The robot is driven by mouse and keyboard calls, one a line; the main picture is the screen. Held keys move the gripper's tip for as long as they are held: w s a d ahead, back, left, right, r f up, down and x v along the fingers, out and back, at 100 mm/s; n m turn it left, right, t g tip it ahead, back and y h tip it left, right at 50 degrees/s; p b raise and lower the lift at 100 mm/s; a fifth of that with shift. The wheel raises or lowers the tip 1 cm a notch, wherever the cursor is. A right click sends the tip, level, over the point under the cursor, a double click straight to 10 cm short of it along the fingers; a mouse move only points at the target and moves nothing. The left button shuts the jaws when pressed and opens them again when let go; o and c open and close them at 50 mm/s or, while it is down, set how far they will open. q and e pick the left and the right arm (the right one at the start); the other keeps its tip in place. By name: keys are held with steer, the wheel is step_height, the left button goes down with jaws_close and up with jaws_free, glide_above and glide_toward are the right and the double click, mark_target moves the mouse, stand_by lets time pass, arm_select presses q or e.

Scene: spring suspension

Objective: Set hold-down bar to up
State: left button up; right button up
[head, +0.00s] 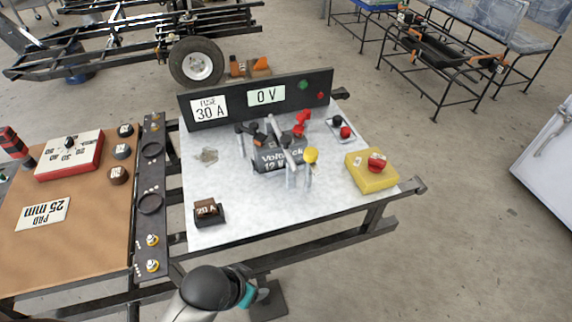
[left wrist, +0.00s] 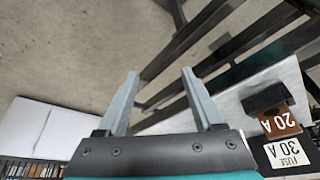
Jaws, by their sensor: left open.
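A dark battery (head: 270,166) marked Voltrick 12 V stands on the pale bench top (head: 225,232) in the head view. Grey bars and posts (head: 290,142) stand around and over it; one of these seems to be the hold-down bar, but its position is too small to tell. A yellow cap (head: 311,155) and a red clamp (head: 301,122) are beside it. My left gripper (left wrist: 161,73) is open and empty in the left wrist view. In the head view my left arm is below the bench's front edge, well apart from the battery. My right gripper is not in view.
A brown 20 A fuse (head: 207,210) sits at the bench's front left. A yellow box with a red knob (head: 370,172) is at the right. A panel (head: 262,97) reading 0 V stands behind.

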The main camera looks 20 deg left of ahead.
arm_select(q)
steer(key=w+d+r+m+t+h+b, duration=0.1)
steer(key=w+d+r+t+h, duration=0.1)
steer(key=w+r+t, duration=0.35)
steer(key=n+t, duration=0.1)
steer(key=t, duration=0.7)
glide_toward(283, 143)
steer(key=shift+h, duration=0.3)
steer(key=shift+w+d+b, duration=0.3)
steer(key=shift+w+b, duration=0.65)
steer(key=shift+w, duration=0.95)
steer(key=shift+w+d+b, duration=0.35)
steer(key=shift+w+b, duration=0.55)
steer(key=shift+w, duration=1)
steer(key=shift+w+d+b, duration=0.3)
steer(key=shift+w+b, duration=0.65)
steer(key=shift+w, duration=0.95)
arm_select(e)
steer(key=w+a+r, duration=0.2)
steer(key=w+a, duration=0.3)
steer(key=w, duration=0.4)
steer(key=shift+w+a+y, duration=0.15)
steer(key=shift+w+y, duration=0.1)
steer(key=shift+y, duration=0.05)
arm_select(q)
jaws_close()
